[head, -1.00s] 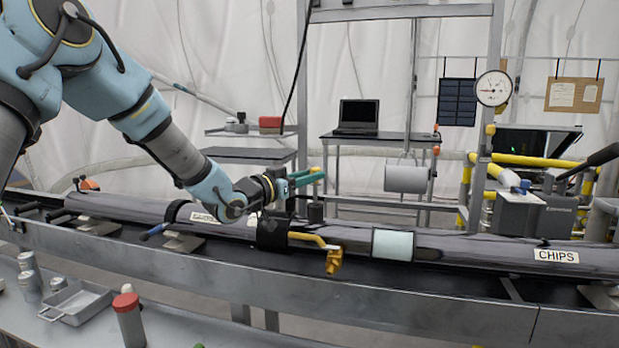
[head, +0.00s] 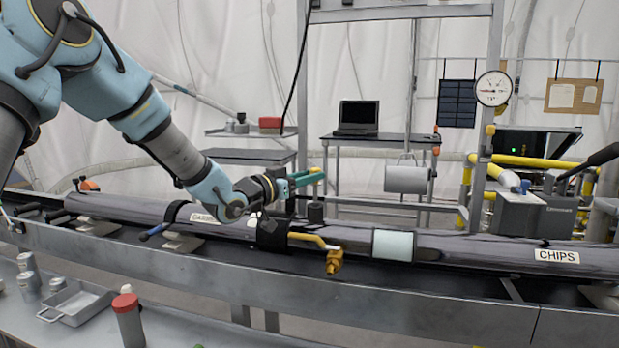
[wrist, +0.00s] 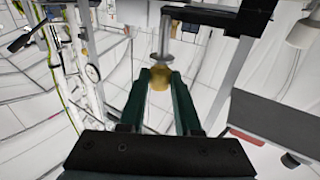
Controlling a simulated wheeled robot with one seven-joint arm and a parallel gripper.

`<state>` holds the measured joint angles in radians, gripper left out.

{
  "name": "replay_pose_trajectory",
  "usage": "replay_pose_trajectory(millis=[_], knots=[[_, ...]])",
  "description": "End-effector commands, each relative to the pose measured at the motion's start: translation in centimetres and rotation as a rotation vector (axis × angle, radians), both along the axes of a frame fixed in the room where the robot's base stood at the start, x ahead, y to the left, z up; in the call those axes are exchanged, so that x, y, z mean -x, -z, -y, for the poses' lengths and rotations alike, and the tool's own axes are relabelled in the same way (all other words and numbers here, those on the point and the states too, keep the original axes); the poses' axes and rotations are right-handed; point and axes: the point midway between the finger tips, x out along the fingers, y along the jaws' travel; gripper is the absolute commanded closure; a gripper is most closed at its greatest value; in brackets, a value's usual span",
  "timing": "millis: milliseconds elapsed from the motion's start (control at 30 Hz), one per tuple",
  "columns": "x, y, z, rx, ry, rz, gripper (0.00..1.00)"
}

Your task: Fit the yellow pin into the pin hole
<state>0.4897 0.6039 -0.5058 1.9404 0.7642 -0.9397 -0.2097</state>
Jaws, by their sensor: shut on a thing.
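My gripper (head: 311,177) has green fingers, closed around the yellow pin (head: 317,170) above the long dark pipe. In the wrist view, the pin's yellow head (wrist: 160,84) sits between the two fingertips of my gripper (wrist: 160,88). A grey metal shaft with a wider collar (wrist: 163,58) shows just beyond the head. In the head view, a dark short cylinder (head: 315,211) stands below the fingertips, by the pipe. I cannot make out the pin hole in either view.
The long dark pipe (head: 465,246) lies along the metal trough, with a "CHIPS" label. A yellow handle valve (head: 334,262) and a black clamp (head: 271,236) sit close below my gripper. A steel frame post (head: 302,100) rises behind it. A hanging grey cylinder (head: 406,179) is farther right.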

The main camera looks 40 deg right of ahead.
Motion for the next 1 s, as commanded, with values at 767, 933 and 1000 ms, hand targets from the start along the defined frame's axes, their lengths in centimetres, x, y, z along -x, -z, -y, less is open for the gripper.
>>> replay_pose_trajectory(millis=[767,933,1000], knots=[[0.0,1.8,0.0,0.001,0.0,0.0,1.0],[0.0,2.2,0.0,0.001,0.0,0.0,1.0],[0.0,2.4,0.0,0.001,0.0,0.0,1.0]])
